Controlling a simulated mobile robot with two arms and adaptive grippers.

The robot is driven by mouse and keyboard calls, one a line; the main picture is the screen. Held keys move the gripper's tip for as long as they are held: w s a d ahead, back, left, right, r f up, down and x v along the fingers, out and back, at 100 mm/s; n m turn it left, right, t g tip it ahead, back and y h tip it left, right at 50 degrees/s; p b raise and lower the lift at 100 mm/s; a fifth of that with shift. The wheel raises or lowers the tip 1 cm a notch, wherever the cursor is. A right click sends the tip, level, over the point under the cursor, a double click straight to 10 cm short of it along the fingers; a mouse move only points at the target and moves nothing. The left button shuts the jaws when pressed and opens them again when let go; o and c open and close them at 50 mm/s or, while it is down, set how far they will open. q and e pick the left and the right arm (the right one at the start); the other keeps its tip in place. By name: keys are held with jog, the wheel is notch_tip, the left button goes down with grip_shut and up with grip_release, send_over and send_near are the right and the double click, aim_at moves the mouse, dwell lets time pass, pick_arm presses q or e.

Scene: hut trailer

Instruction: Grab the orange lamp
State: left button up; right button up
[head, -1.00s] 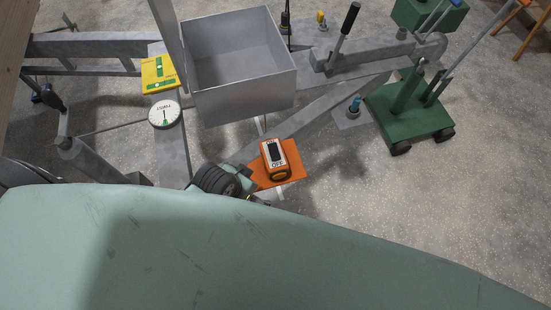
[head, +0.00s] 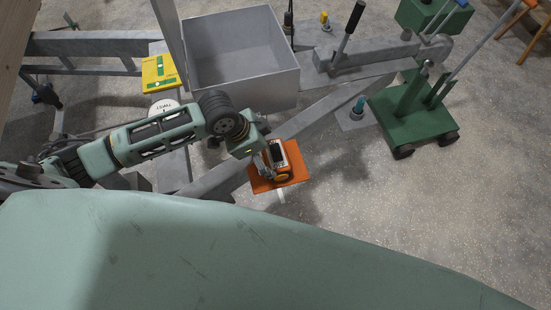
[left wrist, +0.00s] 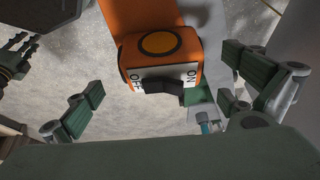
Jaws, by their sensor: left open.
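The orange lamp (head: 280,152) is a boxy orange device with a white and dark top, on a small orange plate (head: 292,178). In the left wrist view the lamp (left wrist: 160,52) shows close up, with a round yellow-orange button and a black rocker switch marked OFF and ON. My left gripper (head: 265,160) is at the lamp's left side in the head view. In the left wrist view its green-padded fingers (left wrist: 164,95) are spread apart, with the lamp ahead between them and no clear contact. My right gripper is out of view.
A grey metal box (head: 245,85) stands just behind my left arm. A yellow panel (head: 160,73) and a partly covered white dial (head: 163,107) lie to the left. Grey trailer beams run around the plate. A green wheeled stand (head: 412,110) is at right. Floor right of the plate is clear.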

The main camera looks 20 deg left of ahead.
pick_arm(q)
jog(key=x, duration=0.7)
jog(key=shift+w+d, duration=0.15)
jog(key=shift+w, duration=0.2)
jog(key=shift+c, duration=0.3)
jog(key=c, duration=1.1)
jog(key=shift+c, duration=0.3)
jog(key=shift+r, duration=0.15)
